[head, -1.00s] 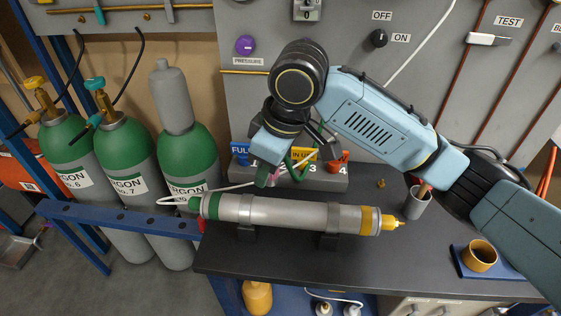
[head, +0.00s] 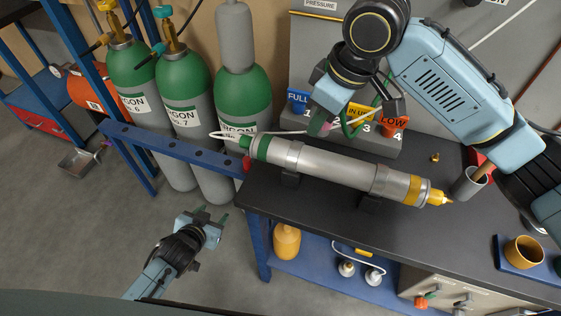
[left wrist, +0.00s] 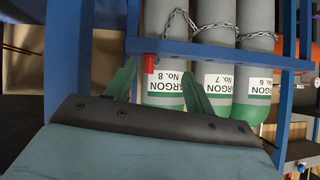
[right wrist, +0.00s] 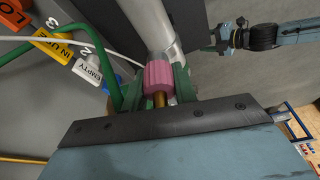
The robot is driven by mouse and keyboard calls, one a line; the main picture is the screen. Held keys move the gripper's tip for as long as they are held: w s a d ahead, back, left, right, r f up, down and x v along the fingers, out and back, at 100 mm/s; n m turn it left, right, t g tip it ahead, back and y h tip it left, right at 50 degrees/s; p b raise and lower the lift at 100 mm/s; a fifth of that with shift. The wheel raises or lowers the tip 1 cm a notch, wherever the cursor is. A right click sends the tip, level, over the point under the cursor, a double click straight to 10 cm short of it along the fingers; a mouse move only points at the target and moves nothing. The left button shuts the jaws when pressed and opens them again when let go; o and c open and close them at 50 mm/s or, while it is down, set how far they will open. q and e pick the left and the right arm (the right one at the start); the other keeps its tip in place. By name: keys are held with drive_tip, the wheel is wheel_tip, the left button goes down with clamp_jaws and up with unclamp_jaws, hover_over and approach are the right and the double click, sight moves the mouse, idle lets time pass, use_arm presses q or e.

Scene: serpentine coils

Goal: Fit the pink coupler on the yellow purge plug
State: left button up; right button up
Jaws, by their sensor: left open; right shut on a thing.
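The yellow purge plug (head: 440,198) sticks out of the right end of a long grey cylinder (head: 335,169) that lies in two supports on the dark bench. My right gripper (head: 334,122) is behind the cylinder, near the numbered rack and well left of the plug. In the right wrist view its green fingers are shut on the pink coupler (right wrist: 159,82), which has a brass-coloured end. The coupler is apart from the plug. My left gripper (head: 214,217) is open and empty, over the floor in front of the bench's left end. The left wrist view shows its fingers (left wrist: 158,88) spread.
Argon bottles (head: 189,120) stand behind a blue rail (head: 178,147) at the left. A numbered rack (head: 375,142) with coloured labels is behind the cylinder. A grey cup (head: 468,184) and an orange cup (head: 523,253) on a blue mat stand at the right. A thin white hose runs from the cylinder's left end.

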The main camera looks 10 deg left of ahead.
use_arm(q)
drive_tip(key=w+d+r+t+h, duration=0.1)
drive_tip(key=w+d+r+t, duration=0.1)
drive_tip(key=r, duration=0.6)
drive_tip(key=w+d+r+t, duration=0.1)
drive_tip(key=w+r, duration=0.2)
drive_tip(key=r, duration=0.5)
drive_tip(key=s+d+r+m+t+h, duration=0.1)
drive_tip(key=s+d+r+h, duration=0.2)
drive_tip(key=s+d+r, duration=0.45)
drive_tip(key=s+d+r+m+t+h, duration=0.15)
drive_tip(key=s+d+r+h, duration=0.3)
drive_tip(key=d+r, duration=0.6)
drive_tip(key=a+x, duration=0.1)
drive_tip(key=x, duration=1)
drive_tip(key=shift+w+r+y, duration=0.35)
drive_tip(key=shift+r, duration=0.05)
drive_tip(key=shift+d+g, duration=0.1)
drive_tip(key=shift+g, duration=0.15)
drive_tip(key=shift+c, duration=0.3)
